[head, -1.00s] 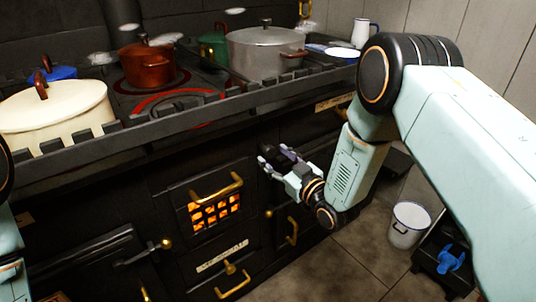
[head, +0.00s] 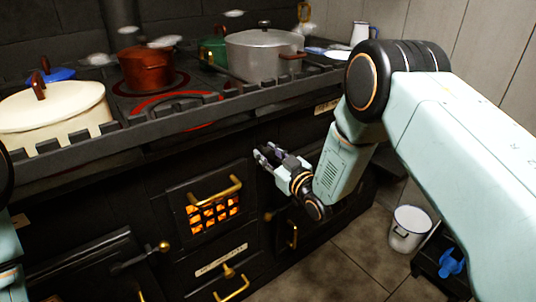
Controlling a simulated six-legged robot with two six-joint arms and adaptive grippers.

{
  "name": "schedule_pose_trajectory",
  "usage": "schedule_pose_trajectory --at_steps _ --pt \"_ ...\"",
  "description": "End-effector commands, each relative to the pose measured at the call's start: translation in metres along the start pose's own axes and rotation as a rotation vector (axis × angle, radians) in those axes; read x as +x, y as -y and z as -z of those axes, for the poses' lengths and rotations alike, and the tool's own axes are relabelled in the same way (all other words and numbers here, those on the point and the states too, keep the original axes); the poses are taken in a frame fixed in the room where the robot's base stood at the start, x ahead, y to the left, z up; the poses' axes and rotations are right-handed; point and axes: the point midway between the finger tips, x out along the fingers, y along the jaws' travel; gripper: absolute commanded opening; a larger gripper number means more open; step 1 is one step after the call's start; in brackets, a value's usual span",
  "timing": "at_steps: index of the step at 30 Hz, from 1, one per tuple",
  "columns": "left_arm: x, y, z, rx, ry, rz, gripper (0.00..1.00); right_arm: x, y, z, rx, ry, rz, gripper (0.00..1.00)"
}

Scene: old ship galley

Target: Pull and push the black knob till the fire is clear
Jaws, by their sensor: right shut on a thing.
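The fire (head: 213,212) glows orange behind the grate of the small firebox door in the stove front. My right gripper (head: 268,156) is at the dark stove front, right of that door and just below the stove's top edge. Its fingers are shut on the black knob, which is mostly hidden between them and hard to tell from the dark stove. My left gripper is out of view; only part of my left arm shows at the left edge.
The stove top holds a cream pot (head: 57,112), a red pot (head: 146,68) and a grey pot (head: 264,54), with red-glowing rings. White puffs hang above. A brass door handle (head: 215,192) juts out left of my gripper. A white bucket (head: 408,228) stands on the floor at right.

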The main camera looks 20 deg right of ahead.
Motion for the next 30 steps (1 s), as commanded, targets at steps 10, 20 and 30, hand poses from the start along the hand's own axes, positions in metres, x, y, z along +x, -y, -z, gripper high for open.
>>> schedule_pose_trajectory --at_steps 10,20,30 --pt "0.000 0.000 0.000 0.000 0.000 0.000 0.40 0.000 0.000 0.000 0.000 0.001 0.000 0.00" --pt "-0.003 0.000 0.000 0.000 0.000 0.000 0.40 -0.004 -0.001 0.000 0.001 0.003 -0.001 0.00" --pt "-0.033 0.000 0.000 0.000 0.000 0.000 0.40 -0.053 -0.004 0.000 0.003 0.007 -0.002 0.00"
